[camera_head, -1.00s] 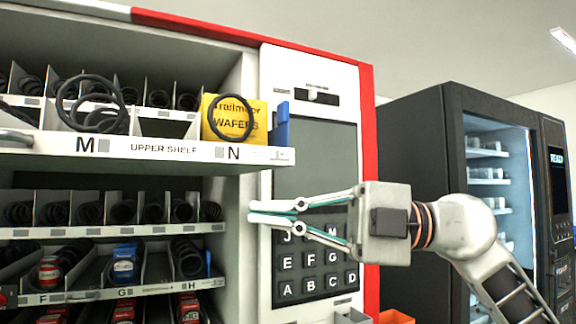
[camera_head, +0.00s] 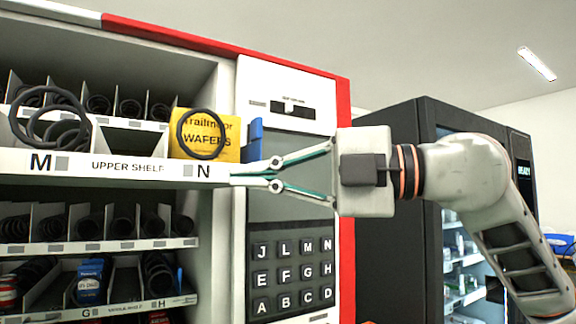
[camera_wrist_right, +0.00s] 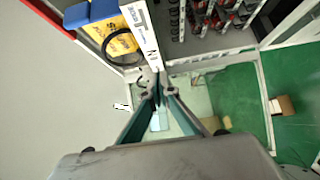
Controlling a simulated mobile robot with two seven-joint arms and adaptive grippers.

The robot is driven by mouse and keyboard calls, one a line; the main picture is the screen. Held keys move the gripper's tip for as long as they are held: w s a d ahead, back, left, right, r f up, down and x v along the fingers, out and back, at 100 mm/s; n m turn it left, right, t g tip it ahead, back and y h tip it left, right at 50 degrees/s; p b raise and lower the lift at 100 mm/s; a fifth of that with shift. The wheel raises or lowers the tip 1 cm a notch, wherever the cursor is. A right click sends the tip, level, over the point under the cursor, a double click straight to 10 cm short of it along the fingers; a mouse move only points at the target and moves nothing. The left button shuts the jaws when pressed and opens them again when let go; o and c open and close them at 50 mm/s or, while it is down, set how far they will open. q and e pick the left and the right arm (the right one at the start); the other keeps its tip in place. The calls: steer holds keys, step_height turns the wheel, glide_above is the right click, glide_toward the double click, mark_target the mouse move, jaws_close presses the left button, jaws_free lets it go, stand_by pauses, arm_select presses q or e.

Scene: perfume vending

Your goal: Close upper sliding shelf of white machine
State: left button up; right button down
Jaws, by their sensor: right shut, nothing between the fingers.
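The white machine (camera_head: 228,120) with a red edge fills the left of the head view. Its upper shelf (camera_head: 125,170), labelled UPPER SHELF with M and N, stands out in front of the shelves below. It bears black coils and a yellow wafers pack (camera_head: 222,128). My right gripper (camera_head: 236,174) is shut and empty, level with the shelf's front strip, its tips at the right end beside N. In the right wrist view the fingertips (camera_wrist_right: 157,90) overlap the end of the shelf strip (camera_wrist_right: 142,35); I cannot tell whether they touch. My left gripper is not in view.
A keypad (camera_head: 292,275) and dark panel lie behind the right gripper. A blue item (camera_head: 256,137) stands at the shelf's right end. Lower shelves (camera_head: 100,246) hold coils and goods. A black vending machine (camera_head: 385,190) stands at right, behind my right arm.

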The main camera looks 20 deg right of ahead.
mark_target(205, 178)
steer(key=w, duration=0.1)
steer(key=w+a+p, duration=0.1)
steer(key=w, duration=0.1)
steer(key=w+a, duration=0.1)
steer(key=w, duration=0.1)
steer(key=shift+a+p, duration=0.2)
steer(key=shift+p, duration=0.15)
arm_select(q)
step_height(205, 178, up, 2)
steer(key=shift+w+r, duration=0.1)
arm_select(e)
steer(key=shift+w+a, duration=0.1)
